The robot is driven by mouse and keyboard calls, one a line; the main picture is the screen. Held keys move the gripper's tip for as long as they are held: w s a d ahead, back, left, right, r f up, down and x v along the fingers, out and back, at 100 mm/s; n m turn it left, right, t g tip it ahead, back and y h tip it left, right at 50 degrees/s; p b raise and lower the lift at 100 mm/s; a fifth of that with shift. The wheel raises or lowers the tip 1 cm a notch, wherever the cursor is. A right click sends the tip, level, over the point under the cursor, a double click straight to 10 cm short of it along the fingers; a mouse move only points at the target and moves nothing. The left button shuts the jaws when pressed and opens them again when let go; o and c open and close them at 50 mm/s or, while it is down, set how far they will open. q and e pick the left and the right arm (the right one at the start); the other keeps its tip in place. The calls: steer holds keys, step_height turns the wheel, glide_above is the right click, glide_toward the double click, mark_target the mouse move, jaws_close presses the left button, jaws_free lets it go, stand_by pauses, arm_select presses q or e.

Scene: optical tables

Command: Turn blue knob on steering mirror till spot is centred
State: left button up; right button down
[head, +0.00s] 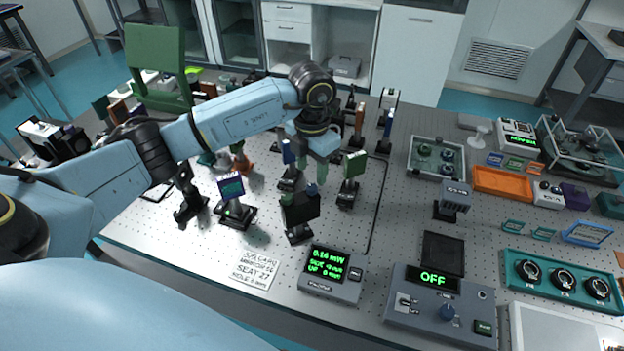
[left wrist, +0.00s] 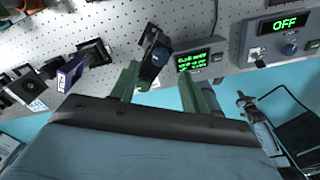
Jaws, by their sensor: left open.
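My left gripper (head: 318,170) is above the table among the upright optics, its green fingers pointing down, apart and empty. In the left wrist view its two fingers (left wrist: 162,88) show spread. A dark mount (left wrist: 150,38) stands just beyond and between them, with a small round blue part (left wrist: 160,57) that looks like the blue knob. I cannot tell whether a finger touches it. In the head view a black mount (head: 300,210) just in front of the gripper may be the same one. The spot readout (head: 330,272) is lit green and seems to read 0.16 mW; its smaller lines are hard to read.
More mounted optics stand close by, such as a green-topped one (head: 355,163) and a blue-faced one (head: 232,187). A control box (head: 440,305) showing OFF has its own blue knob. An orange tray (head: 502,184) lies at right. Bare perforated tabletop (head: 392,228) is free right of the mounts.

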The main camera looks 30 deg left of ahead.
mark_target(312, 186)
arm_select(q)
step_height(312, 186, down, 5)
steer(key=shift+f+p, duration=0.15)
steer(key=shift+p, duration=0.15)
steer(key=c, duration=1)
steer(key=shift+f+m+b, duration=0.15)
steer(key=shift+m+b, duration=0.9)
steer(key=shift+m, duration=0.05)
steer(key=shift+m+b, duration=0.3)
steer(key=shift+m, duration=0.2)
steer(key=shift+r, duration=0.2)
steer(key=o, duration=1)
